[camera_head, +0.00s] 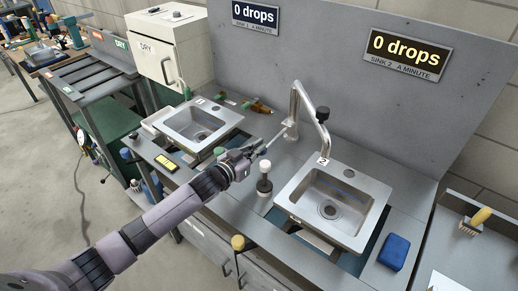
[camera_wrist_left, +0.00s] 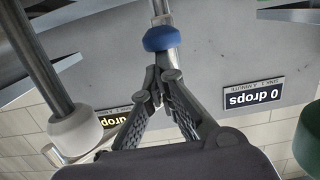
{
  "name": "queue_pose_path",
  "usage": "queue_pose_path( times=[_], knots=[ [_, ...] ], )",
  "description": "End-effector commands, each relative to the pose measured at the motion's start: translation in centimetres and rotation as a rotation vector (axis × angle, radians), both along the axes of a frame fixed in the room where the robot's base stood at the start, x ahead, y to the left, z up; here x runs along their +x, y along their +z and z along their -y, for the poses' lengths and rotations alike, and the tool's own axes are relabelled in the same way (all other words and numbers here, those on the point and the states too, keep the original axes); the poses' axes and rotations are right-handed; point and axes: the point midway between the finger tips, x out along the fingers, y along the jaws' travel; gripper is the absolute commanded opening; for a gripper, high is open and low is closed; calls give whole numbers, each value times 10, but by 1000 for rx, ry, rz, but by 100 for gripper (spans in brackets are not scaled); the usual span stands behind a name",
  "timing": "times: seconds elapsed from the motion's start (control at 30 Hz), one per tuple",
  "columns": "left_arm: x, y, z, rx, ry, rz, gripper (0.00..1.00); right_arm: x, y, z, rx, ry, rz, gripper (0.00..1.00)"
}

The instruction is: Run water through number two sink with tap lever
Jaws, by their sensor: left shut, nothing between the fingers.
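The number two sink (camera_head: 290,199) is a steel basin at the right, with a "2" tag at its back edge and no water visible in it. A bent steel tap (camera_head: 307,97) rises behind it, its spout ending near the tag. A thin lever (camera_head: 275,141) slants from the tap's base toward my left gripper (camera_head: 258,150). In the left wrist view the lever's blue end (camera_wrist_left: 160,38) lies just beyond the tips of my left gripper (camera_wrist_left: 161,72), which is shut and empty. I cannot tell whether they touch. My right gripper is out of view.
The sink 2 sign (camera_head: 407,52) reads 0 drops, as does the sink 1 sign (camera_head: 256,15). Sink 1 (camera_head: 233,119) stands left of my gripper. A white-topped post (camera_head: 264,167) stands close below it. A blue sponge (camera_head: 394,252) lies right of sink 2.

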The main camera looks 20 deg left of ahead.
Motion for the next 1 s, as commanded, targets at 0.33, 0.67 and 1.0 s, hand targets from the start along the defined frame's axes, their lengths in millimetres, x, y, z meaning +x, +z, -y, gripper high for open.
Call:
queue_pose_path(
  times=[0.33, 0.67, 1.0],
  knots=[
    [-3, -17, -2, 2, 2, -1, 0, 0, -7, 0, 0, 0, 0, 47],
    [-3, -17, -2, 1, 2, -3, 0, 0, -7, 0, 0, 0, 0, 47],
    [-3, -17, -2, 1, 2, -3, 0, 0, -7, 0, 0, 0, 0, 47]
  ],
)
